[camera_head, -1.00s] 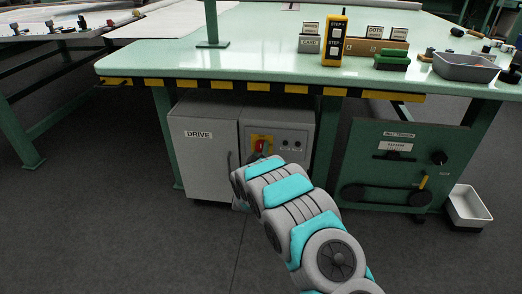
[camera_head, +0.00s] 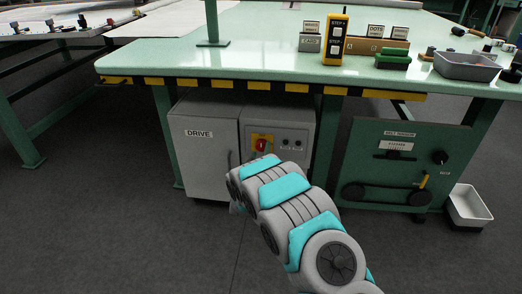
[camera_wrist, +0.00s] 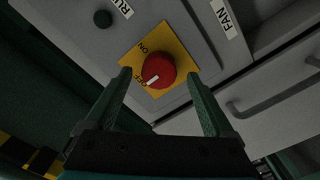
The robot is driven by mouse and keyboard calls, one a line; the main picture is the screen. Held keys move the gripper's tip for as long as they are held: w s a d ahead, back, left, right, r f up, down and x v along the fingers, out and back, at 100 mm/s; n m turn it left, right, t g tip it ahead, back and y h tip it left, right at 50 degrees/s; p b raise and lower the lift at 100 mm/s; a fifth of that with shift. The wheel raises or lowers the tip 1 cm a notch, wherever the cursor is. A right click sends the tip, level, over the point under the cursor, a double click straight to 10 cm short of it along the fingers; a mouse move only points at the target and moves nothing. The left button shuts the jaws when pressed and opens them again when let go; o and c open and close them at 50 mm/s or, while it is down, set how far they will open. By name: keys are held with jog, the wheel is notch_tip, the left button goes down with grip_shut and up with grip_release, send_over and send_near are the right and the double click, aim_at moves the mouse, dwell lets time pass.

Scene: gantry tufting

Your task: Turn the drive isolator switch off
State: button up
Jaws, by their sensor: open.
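The drive isolator switch is a red round knob (camera_wrist: 160,70) on a yellow plate (camera_wrist: 178,42) marked ON and OFF. In the wrist view its white pointer mark lies toward the OFF label. In the head view the red switch (camera_head: 261,145) and its yellow plate show on the grey cabinet's right-hand panel, just above my arm. My gripper (camera_wrist: 158,76) is open, with one finger on each side of the knob in the wrist view. Both fingers appear clear of the knob; how far short of it they are I cannot tell. In the head view my arm hides the gripper.
The grey cabinet's DRIVE door (camera_head: 203,160) with a handle is left of the switch. Small RUN and FAN controls (camera_head: 291,145) sit right of it. The green table (camera_head: 250,70) with a striped edge overhangs the cabinet. A green belt-tension panel (camera_head: 405,165) stands to the right.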

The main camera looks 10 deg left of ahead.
jog(key=s, duration=0.5)
jog(key=shift+s, duration=0.25)
jog(key=shift+r, duration=0.1)
